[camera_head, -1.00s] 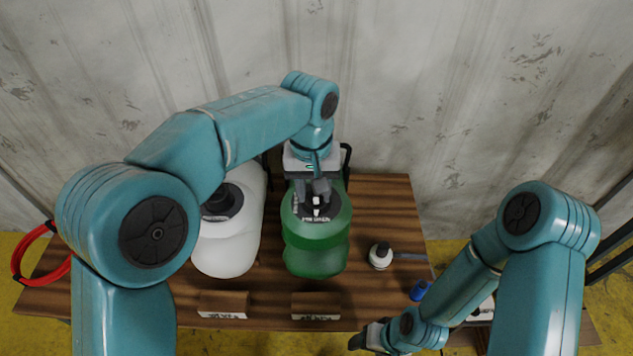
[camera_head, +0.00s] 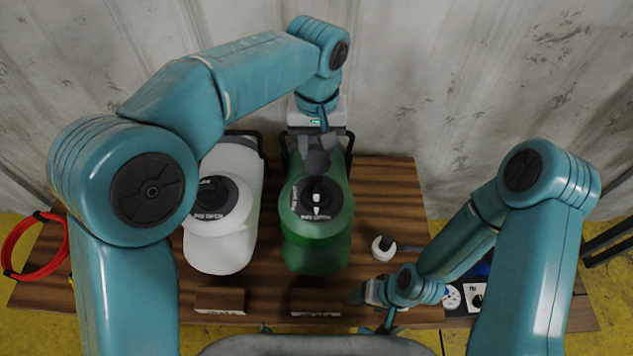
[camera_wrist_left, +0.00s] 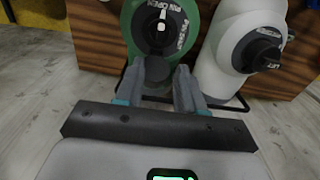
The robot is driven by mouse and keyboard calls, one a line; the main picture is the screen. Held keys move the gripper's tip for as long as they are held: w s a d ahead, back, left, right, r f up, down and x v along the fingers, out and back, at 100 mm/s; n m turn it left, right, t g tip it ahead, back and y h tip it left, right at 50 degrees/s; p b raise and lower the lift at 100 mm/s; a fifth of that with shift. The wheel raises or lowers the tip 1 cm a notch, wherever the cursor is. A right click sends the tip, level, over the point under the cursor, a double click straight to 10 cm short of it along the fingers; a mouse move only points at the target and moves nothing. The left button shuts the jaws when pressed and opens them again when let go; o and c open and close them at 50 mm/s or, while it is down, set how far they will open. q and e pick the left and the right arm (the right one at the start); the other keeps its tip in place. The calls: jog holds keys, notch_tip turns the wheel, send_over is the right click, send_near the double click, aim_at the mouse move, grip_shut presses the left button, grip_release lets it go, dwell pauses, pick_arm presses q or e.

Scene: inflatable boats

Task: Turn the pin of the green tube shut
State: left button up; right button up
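The green tube (camera_head: 318,252) lies on the wooden table, with a black valve at its top end. The white pin (camera_head: 316,204) shows in the open valve, with "PIN OPEN" lettering on the ring around it. It also shows in the left wrist view (camera_wrist_left: 162,20). A dark round disc, perhaps the valve's flipped-back cap (camera_wrist_left: 157,70), stands behind the pin. My left gripper (camera_head: 319,150) is at this disc, its fingers apart on either side; whether they touch it is unclear. My right gripper (camera_head: 368,294) is low near the table's front, its fingers too small to judge.
The white tube (camera_head: 222,240) lies left of the green one, its valve cap closed. Labelled wooden blocks (camera_head: 220,298) stand at the front. A small white round tool (camera_head: 382,249) with a dark handle lies at right. A red hose (camera_head: 35,248) is at the far left, a gauge (camera_head: 452,297) right.

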aim_at(317, 191)
pick_arm(q)
notch_tip(317, 191, down, 15)
jog(key=shift+w+r+p, duration=0.1)
jog(key=shift+r+p, duration=0.1)
jog(key=shift+p, duration=0.1)
grip_shut()
